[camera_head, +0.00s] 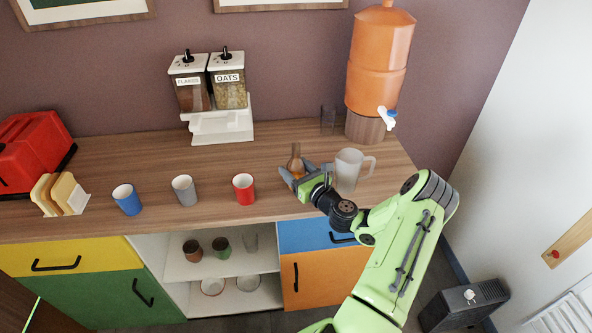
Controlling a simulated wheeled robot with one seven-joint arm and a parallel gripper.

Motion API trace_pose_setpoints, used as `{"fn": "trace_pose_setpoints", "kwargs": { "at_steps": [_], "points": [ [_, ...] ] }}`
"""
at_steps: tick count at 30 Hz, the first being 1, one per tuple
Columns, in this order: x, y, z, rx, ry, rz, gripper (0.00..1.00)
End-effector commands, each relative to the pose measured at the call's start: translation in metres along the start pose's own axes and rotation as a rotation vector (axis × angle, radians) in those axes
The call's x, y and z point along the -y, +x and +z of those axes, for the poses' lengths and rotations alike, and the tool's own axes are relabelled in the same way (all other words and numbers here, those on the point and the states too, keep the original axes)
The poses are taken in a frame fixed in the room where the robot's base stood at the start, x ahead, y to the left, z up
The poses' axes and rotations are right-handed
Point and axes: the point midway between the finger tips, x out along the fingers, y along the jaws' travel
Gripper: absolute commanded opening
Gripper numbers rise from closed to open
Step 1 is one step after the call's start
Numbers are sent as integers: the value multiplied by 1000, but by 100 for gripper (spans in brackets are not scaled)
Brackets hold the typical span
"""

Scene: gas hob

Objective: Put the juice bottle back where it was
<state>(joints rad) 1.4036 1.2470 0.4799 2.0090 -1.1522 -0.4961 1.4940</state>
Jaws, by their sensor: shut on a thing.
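The juice bottle (295,160) is small and amber-brown with a narrow neck, and it is upright over the wooden counter (110,165). My gripper (297,175) is shut on it, reaching in from the lower right. The fingers hide the lower part of the bottle, so I cannot tell whether its base touches the counter. A frosted pitcher (348,171) stands close to the right of my gripper.
A red cup (244,189), a grey cup (184,189) and a blue cup (127,199) stand in a row to the left. A cereal dispenser (222,125) stands against the wall. Counter behind the bottle is clear.

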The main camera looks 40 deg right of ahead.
Motion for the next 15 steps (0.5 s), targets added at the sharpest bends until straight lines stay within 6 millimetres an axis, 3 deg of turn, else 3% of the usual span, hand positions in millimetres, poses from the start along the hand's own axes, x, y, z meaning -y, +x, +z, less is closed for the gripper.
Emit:
{"fn": "trace_pose_setpoints", "kwargs": {
  "at_steps": [1,2,6,15],
  "points": [
    [0,0,-2,1,1,0,21],
    [0,0,-2,0,1,0,69],
    [0,0,-2,0,1,0,90],
    [0,0,2,0,0,0,90]
  ]
}}
